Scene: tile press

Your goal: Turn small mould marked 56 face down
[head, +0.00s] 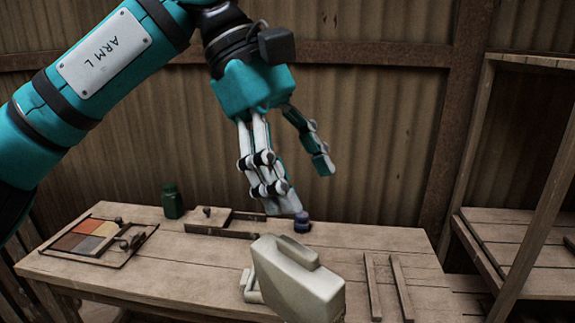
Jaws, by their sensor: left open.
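No mark 56 can be read in the head view, so I cannot tell which thing is the small mould. A low wooden frame (190,230) with a small knob lies at the back middle of the table. My left gripper (306,188) is open and empty, above the table's back edge, fingers pointing down. It is up and to the right of the frame. One fingertip appears close to a small dark blue pot (302,224); I cannot tell whether they touch. My right gripper is not in view.
A tray (128,262) with coloured squares lies at the left, a green jar (172,203) behind. Two wooden strips (372,287) lie at the right. A cream blocky shape (297,283) fills the front middle; I cannot tell what it is. Shelves (530,230) stand right.

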